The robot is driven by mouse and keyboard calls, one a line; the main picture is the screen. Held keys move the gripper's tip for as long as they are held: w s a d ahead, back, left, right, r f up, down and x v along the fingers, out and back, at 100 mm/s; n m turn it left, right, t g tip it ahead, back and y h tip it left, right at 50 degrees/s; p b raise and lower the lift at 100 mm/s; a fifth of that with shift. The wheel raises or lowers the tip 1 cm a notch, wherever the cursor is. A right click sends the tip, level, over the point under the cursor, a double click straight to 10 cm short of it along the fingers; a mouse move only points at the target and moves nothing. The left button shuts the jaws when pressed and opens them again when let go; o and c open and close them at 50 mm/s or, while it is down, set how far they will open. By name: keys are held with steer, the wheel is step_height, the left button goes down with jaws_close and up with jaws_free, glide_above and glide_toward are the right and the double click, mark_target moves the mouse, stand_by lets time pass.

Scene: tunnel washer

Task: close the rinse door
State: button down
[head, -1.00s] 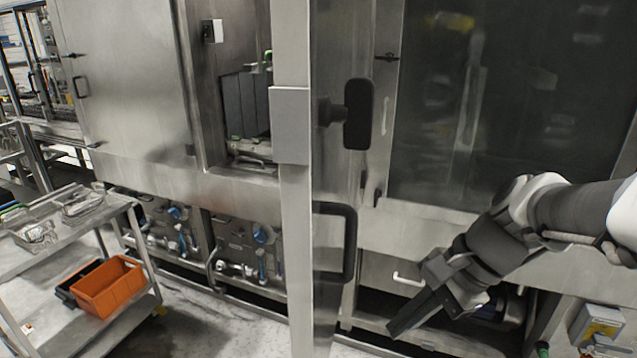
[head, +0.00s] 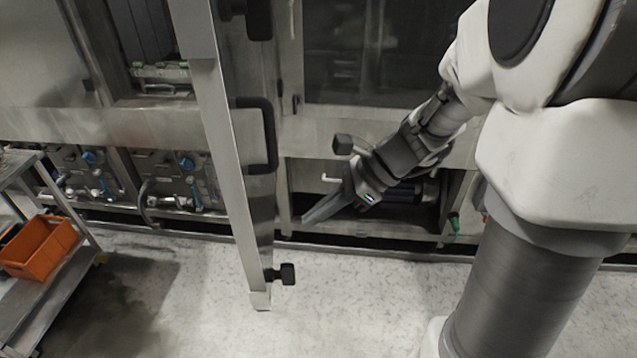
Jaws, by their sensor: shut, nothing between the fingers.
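A tall steel door (head: 235,190), which I take to be the rinse door, stands open and juts out toward me, seen nearly edge-on in the head view. Its right-hand face carries a black bar handle (head: 268,135), a black knob near the top and another knob (head: 287,274) near the bottom edge. The door's top is out of view. My gripper (head: 308,219) is shut and empty. In the picture it is right of the door, below the handle's level, with its tips pointing left toward the door face. I see no contact between them.
Left of the door is an opening (head: 160,82) with grey panels inside. A dark window (head: 370,55) is right of it. Valves and pipes line the machine's base. A cart with an orange bin (head: 40,248) stands at the left. The floor (head: 350,300) below the door is clear.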

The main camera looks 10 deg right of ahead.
mark_target(262, 239)
steer(key=shift+w+a+f, duration=0.2)
steer(key=shift+a+f, duration=0.3)
steer(key=shift+a, duration=0.65)
steer(key=shift+w+a+f, duration=0.15)
steer(key=shift+a+f, duration=0.3)
steer(key=shift+a, duration=0.65)
steer(key=shift+w+a+f, duration=0.2)
steer(key=shift+a+f, duration=0.3)
steer(key=shift+a, duration=0.65)
